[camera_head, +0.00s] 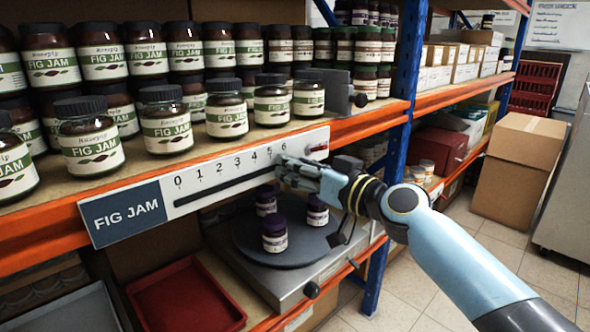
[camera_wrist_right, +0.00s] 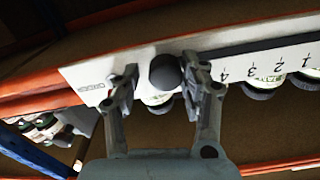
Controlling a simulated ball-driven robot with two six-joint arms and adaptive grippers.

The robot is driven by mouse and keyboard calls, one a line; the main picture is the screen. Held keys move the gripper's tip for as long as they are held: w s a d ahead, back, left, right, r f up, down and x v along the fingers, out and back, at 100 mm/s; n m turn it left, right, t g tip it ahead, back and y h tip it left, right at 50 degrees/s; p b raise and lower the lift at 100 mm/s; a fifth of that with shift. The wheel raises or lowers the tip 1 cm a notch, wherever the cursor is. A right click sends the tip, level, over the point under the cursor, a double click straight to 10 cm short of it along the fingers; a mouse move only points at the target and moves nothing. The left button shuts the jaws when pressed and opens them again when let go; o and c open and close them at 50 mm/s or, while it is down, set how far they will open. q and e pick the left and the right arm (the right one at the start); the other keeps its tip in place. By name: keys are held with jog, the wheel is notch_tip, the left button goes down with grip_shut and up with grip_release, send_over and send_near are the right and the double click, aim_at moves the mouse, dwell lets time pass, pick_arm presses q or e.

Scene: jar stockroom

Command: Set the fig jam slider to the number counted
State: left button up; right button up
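The fig jam slider is a white strip (camera_head: 208,189) with numbers from 0 up to 6 showing and a dark slot, beside a dark FIG JAM label (camera_head: 124,211) on the orange shelf edge. In the right wrist view its black round knob (camera_wrist_right: 165,72) sits between the fingertips of my right gripper (camera_wrist_right: 162,76), past the 4. A gap shows on the knob's left; the right finger is close to it, contact unclear. In the head view my right gripper (camera_head: 292,167) is at the strip's right part, near the 6, hiding the knob. My left gripper is not in view.
Several fig jam jars (camera_head: 91,145) stand in rows on the shelf above, ending at a grey divider (camera_head: 340,92). Below, small purple-lidded jars (camera_head: 275,237) stand on a dark round plate (camera_head: 300,245). A red tray (camera_head: 190,300) is at lower left.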

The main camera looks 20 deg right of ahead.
jog(key=shift+o, duration=0.6)
jog(key=v, duration=1.2)
